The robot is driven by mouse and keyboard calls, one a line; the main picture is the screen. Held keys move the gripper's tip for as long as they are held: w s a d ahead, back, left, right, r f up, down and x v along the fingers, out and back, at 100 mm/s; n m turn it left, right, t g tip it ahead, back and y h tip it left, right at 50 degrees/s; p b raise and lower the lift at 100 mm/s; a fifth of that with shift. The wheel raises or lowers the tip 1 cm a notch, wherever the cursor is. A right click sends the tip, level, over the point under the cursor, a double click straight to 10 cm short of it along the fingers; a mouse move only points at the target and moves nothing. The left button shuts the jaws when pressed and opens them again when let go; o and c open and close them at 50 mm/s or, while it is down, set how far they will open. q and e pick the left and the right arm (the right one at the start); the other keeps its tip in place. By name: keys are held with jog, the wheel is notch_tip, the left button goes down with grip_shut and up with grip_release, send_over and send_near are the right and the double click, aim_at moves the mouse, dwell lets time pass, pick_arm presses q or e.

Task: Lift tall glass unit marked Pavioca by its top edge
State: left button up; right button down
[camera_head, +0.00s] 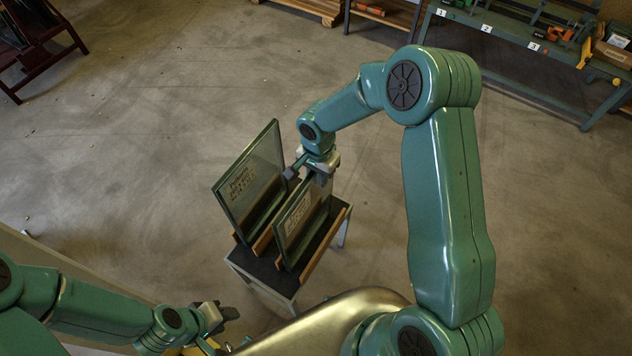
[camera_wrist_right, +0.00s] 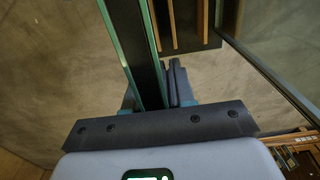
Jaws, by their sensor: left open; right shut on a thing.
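Two framed glass units stand side by side in a rack (camera_head: 322,248) on a small table. The left glass unit (camera_head: 255,170) is larger and leans a little; dark print shows on it. The right glass unit (camera_head: 292,236) is lower and has a pale label. I cannot read either marking for certain. My right gripper (camera_head: 309,172) is shut on the top edge of the right glass unit, which shows between its fingers in the right wrist view (camera_wrist_right: 143,60). The other unit is at the right there (camera_wrist_right: 275,70). My left gripper (camera_head: 226,326) is open and empty at bottom left.
The rack has wooden rails (camera_head: 327,240); the table (camera_head: 262,287) has pale legs. A green bench (camera_head: 510,42) with numbered places and tools stands at the top right. A dark red wooden rack (camera_head: 40,55) is at the top left. Bare concrete floor surrounds the table.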

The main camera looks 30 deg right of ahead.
notch_tip(320, 180, up, 19)
jog(key=b, duration=0.1)
jog(key=shift+r, duration=0.2)
jog(key=shift+a, duration=0.1)
